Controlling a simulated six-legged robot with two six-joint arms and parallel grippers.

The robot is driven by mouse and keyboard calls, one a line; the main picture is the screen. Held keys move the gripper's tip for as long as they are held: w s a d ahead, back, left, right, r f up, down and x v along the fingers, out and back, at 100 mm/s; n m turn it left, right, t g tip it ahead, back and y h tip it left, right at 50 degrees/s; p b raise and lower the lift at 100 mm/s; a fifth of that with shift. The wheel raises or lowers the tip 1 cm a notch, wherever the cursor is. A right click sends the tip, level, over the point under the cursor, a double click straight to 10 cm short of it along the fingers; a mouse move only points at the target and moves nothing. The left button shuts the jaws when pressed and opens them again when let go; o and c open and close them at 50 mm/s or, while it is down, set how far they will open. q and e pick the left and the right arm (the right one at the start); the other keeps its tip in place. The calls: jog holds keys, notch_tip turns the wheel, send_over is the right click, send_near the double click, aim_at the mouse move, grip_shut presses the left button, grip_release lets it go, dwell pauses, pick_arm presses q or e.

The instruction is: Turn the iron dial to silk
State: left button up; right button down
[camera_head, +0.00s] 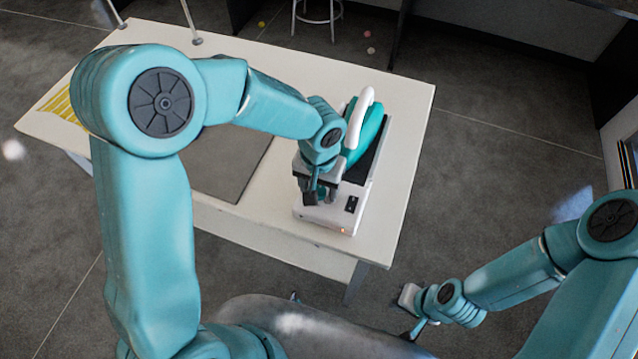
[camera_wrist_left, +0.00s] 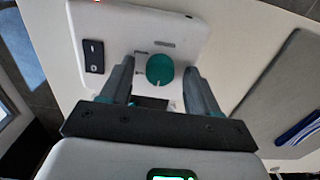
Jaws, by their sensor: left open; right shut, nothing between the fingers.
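The teal iron (camera_head: 369,125) with a white handle rests on a white base unit (camera_head: 345,214) on the table. In the left wrist view, a round teal dial (camera_wrist_left: 160,69) sits on the base unit's white face (camera_wrist_left: 195,25). A pale mark shows near the dial's lower edge; the small labels around it are unreadable. My left gripper (camera_head: 318,198) is open, its fingers on either side of the dial, with gaps visible. Whether either finger touches it cannot be told. In the head view the gripper hides the dial. My right gripper (camera_head: 413,327) is shut and empty, low beside the table.
A black switch (camera_wrist_left: 94,56) and a small orange light are on the base unit. A grey mat (camera_head: 230,160) lies left of it on the white table (camera_head: 405,110). A yellow-striped item (camera_head: 62,103) lies at the far left. The table's right end is clear.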

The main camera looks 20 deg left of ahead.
pick_arm(q)
jog(key=c, duration=1)
jog(key=shift+c, duration=0.2)
jog(key=shift+m, duration=0.4)
jog(key=shift+m+b, duration=0.45)
jog(key=shift+m, duration=0.65)
jog(key=m, duration=0.2)
jog(key=shift+m, duration=0.3)
jog(key=m, duration=0.6)
jog(key=shift+r, duration=0.1)
jog(key=o, duration=1)
